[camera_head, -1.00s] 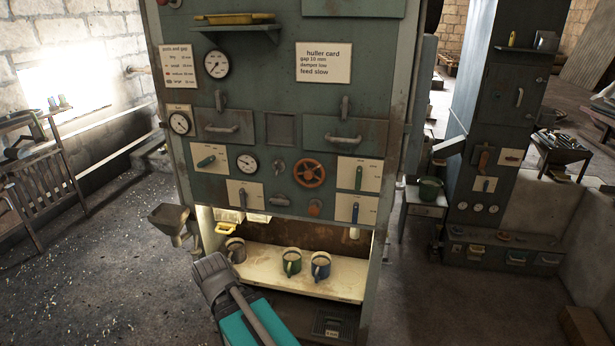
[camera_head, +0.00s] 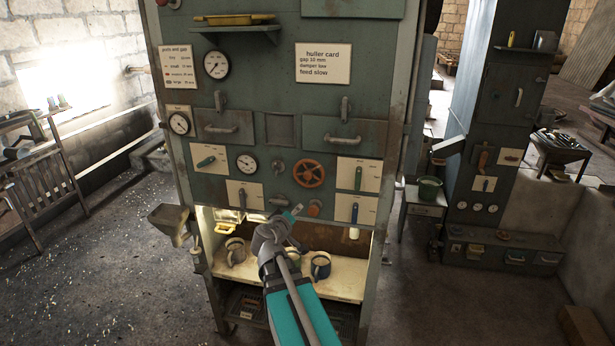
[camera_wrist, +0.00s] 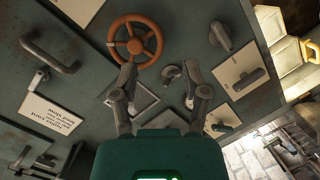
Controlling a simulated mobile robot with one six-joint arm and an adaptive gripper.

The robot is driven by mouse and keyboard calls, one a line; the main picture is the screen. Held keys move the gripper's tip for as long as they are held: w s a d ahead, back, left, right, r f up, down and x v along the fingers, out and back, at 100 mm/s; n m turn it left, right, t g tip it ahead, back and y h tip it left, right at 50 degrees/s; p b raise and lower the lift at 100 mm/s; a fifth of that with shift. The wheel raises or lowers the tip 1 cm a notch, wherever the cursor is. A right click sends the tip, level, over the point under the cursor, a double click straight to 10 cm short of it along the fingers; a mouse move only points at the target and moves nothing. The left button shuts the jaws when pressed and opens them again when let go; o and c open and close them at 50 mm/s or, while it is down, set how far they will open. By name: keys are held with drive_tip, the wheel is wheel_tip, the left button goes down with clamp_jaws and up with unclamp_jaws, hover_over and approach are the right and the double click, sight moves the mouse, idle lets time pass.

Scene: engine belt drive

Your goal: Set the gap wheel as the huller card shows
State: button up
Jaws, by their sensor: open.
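The orange handwheel (camera_head: 308,173) sits on the green panel, and it also shows in the wrist view (camera_wrist: 136,42). No label naming it is legible. The huller card (camera_head: 323,63) reads "gap 10 mm, damper low, feed slow". It appears turned over in the wrist view (camera_wrist: 50,115). A small chart (camera_head: 181,66) at the upper left lists sizes, hard to read. My gripper (camera_wrist: 158,72) is open and empty, its fingers spread in front of the panel. In the head view my gripper (camera_head: 291,213) is below and slightly left of the wheel, apart from it.
Levers on white plates (camera_head: 359,174) flank the wheel. A round gauge (camera_head: 247,162) is to its left. Mugs (camera_head: 320,266) stand on the shelf beneath, partly behind my arm. A hopper (camera_head: 171,222) juts out at left.

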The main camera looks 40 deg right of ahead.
drive_tip(key=shift+w+d+r+n+t+h, duration=0.15)
drive_tip(key=shift+w+d+r+n+t, duration=0.1)
drive_tip(key=shift+d+r+n+t, duration=0.35)
drive_tip(key=shift+w+d+r+n+t+h, duration=0.1)
drive_tip(key=shift+w+d+r+n+t, duration=0.25)
drive_tip(key=shift+r, duration=0.4)
drive_tip(key=shift+w+d+r+n+t+h, duration=0.15)
drive_tip(key=shift+d+r+n+t, duration=0.4)
drive_tip(key=shift+r+t, duration=0.1)
